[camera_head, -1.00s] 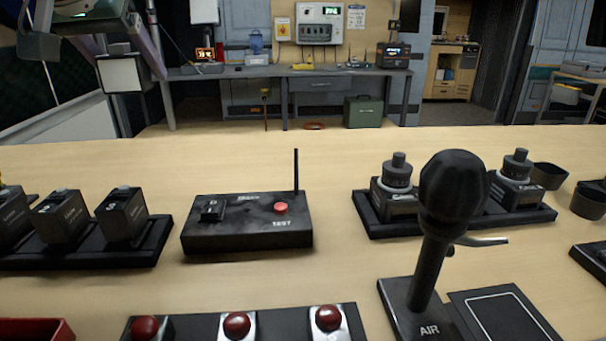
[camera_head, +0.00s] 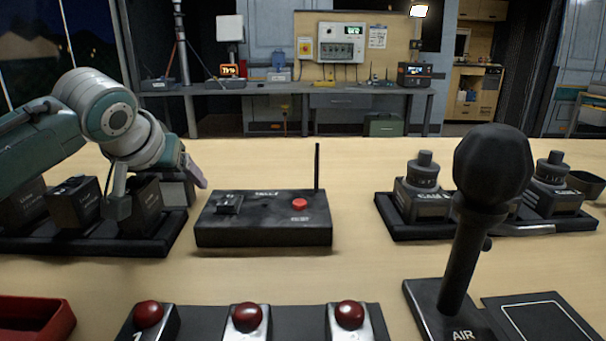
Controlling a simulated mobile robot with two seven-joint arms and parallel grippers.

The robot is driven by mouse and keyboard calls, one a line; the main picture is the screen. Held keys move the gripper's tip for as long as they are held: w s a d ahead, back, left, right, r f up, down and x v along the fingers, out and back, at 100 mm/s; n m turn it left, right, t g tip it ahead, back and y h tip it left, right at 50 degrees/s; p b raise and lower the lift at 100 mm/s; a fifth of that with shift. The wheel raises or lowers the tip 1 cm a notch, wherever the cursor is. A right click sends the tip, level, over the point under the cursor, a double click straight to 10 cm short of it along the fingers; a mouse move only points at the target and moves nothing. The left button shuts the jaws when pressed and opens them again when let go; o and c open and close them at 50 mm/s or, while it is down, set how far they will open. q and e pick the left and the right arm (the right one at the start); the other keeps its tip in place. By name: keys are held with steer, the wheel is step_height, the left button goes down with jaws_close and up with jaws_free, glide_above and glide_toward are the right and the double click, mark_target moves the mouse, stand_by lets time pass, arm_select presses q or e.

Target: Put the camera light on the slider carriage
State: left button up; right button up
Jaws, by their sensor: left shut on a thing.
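My left gripper (camera_head: 156,191) comes in from the left over the tray of dark boxes. It is shut on a small grey block (camera_head: 178,190), which is partly hidden behind the nearest dark box and the fingers. I cannot tell for sure whether this block is the camera light. I cannot make out a slider carriage in this view. My right gripper is not in view.
A black tray (camera_head: 120,247) holds several dark boxes. A black box with antenna and red button (camera_head: 265,232) stands mid-table. A microphone (camera_head: 492,165) rises at front right. Red-button units (camera_head: 247,318) and a red bin (camera_head: 30,322) line the front. A workbench (camera_head: 300,93) stands behind.

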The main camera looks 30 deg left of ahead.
arm_select(q)
steer(key=shift+f, duration=0.1)
steer(key=o, duration=1.5)
steer(key=shift+c, duration=0.2)
